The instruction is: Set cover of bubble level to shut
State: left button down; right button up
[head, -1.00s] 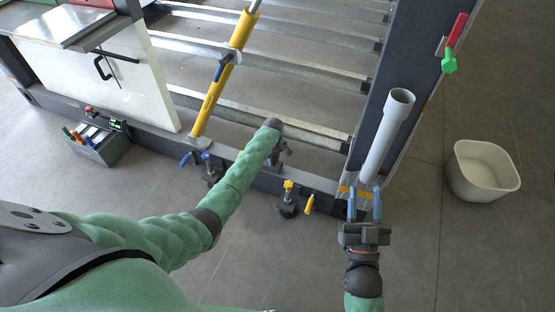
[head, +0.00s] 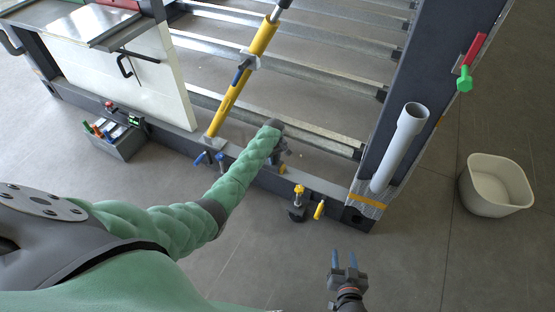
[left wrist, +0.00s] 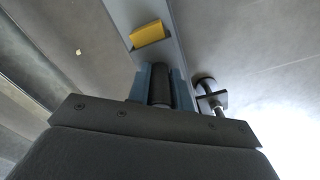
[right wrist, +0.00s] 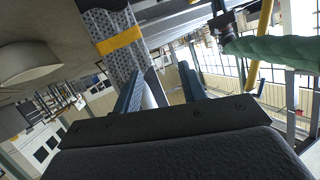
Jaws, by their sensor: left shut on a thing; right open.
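My left gripper (head: 279,158) reaches down to the dark beam (head: 325,188) at the front of the frame, partly hidden by its own wrist. In the left wrist view, its blue fingers (left wrist: 160,85) are shut on a dark cylindrical piece (left wrist: 160,90) standing at the beam. A yellow block (left wrist: 148,33) sits in the beam just beyond the fingers. I cannot tell which of these parts is the bubble level or its cover. My right gripper (head: 343,260) is open and empty over the floor, in front of the frame's right corner.
A grey pipe (head: 400,150) stands at the right post. A white bin (head: 495,185) is on the floor at right. A yellow-topped clamp (head: 298,205) and small yellow handle (head: 319,210) are right of my left gripper. A tool box (head: 118,140) is at left. The front floor is clear.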

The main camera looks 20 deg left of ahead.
pick_arm(q)
jog(key=shift+a, duration=0.1)
pick_arm(e)
jog(key=shift+s+f, duration=0.15)
jog(key=shift+f, duration=0.25)
pick_arm(q)
jog(key=c, duration=1.3)
grip_release()
jog(key=shift+o, duration=0.2)
jog(key=shift+r, duration=0.1)
